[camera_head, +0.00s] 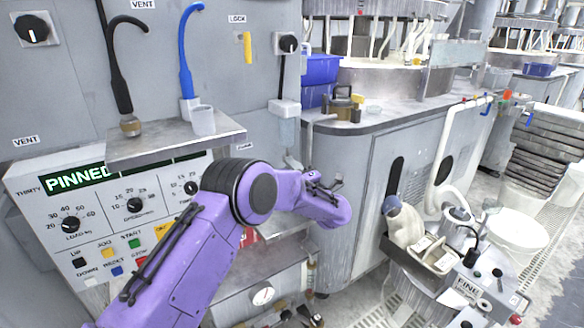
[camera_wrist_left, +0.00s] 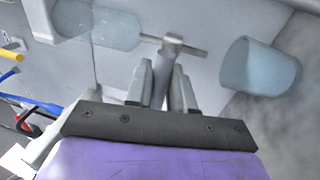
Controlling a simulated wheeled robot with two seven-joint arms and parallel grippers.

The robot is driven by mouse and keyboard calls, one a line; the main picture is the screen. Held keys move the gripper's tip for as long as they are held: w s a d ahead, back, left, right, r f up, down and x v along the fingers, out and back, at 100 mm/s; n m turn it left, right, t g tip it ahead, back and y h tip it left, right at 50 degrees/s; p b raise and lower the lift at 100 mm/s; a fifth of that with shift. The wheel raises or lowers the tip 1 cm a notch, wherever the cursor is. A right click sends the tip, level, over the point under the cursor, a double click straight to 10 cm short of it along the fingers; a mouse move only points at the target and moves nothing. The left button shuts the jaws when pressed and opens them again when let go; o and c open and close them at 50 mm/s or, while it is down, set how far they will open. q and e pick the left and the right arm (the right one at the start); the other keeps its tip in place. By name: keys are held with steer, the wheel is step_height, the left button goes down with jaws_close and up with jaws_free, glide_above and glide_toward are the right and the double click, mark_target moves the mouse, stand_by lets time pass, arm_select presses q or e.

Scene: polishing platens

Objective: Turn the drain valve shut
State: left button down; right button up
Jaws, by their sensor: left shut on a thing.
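My left arm, purple with a black joint, reaches across the front of the machine in the head view. My left gripper (camera_head: 324,184) is partly hidden by its own wrist there, close to the cabinet corner. In the left wrist view its grey fingers (camera_wrist_left: 161,88) are shut on the grey lever of the drain valve (camera_wrist_left: 171,50), one finger on each side. The lever joins a thin horizontal pipe, making a T shape. The head view does not show the valve's position clearly, as my arm covers that area.
A translucent bluish cup (camera_wrist_left: 260,66) is right of the valve in the wrist view; a clear cylinder (camera_wrist_left: 103,24) is left. In the head view a steel shelf (camera_head: 172,147) juts out above my arm, and the grey cabinet (camera_head: 345,195) stands to the right.

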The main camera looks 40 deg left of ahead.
arm_select(q)
steer(key=shift+m, duration=0.3)
steer(key=c, duration=1.1)
jaws_free()
steer(key=shift+c, duration=0.2)
steer(key=v, duration=1)
steer(key=shift+s+d+b, duration=0.15)
steer(key=shift+d+b, duration=0.1)
steer(key=shift+b, duration=0.1)
